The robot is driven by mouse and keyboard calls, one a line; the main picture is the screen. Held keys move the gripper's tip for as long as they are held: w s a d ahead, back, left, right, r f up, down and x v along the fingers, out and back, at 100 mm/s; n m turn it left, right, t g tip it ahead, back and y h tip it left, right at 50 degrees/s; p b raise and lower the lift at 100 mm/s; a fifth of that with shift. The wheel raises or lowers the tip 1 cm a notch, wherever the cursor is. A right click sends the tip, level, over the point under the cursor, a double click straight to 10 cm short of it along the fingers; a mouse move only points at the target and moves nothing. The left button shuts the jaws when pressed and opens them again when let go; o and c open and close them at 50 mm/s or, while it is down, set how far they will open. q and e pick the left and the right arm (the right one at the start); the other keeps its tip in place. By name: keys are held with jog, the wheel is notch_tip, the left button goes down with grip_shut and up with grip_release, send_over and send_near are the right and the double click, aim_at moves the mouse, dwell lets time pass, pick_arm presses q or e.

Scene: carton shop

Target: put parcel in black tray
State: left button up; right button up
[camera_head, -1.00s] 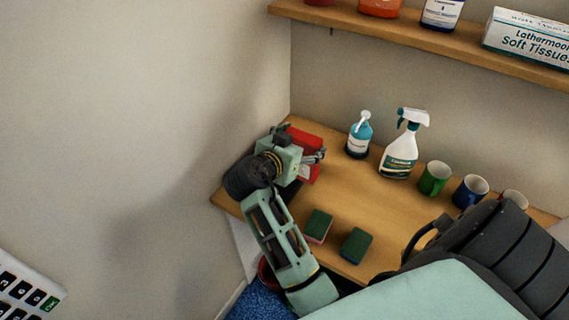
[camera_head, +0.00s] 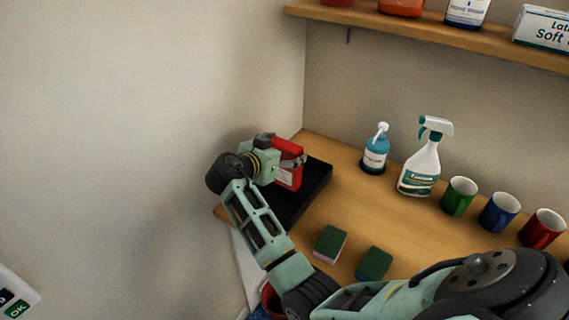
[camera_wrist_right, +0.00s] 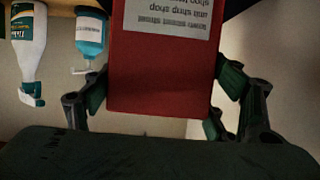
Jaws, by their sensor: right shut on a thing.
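The red parcel (camera_head: 290,177) is held upright in my right gripper (camera_head: 291,161) over the black tray (camera_head: 316,184) at the desk's left end. The gripper and arm hide part of the tray, and I cannot tell whether the parcel touches it. In the right wrist view, the parcel (camera_wrist_right: 155,85) with its white printed label sits between the two fingers of the gripper (camera_wrist_right: 160,95). My left gripper is not in view.
A blue pump bottle (camera_head: 375,152) and a white spray bottle (camera_head: 420,165) stand right of the tray. Green (camera_head: 458,196), blue (camera_head: 498,212) and red (camera_head: 542,229) mugs stand farther right. Two sponges (camera_head: 330,244) (camera_head: 374,264) lie near the front. A wall (camera_head: 150,130) is close on the left.

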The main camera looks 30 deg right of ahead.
notch_tip(320, 180, down, 3)
jog(key=shift+d+r+b, duration=0.1)
jog(key=shift+r+b, duration=0.05)
jog(key=shift+b, duration=0.25)
jog(key=shift+w, duration=0.1)
jog(key=o, duration=1.3)
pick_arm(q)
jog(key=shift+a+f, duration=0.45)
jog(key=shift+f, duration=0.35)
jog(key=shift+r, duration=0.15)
pick_arm(e)
jog(key=shift+r, duration=0.1)
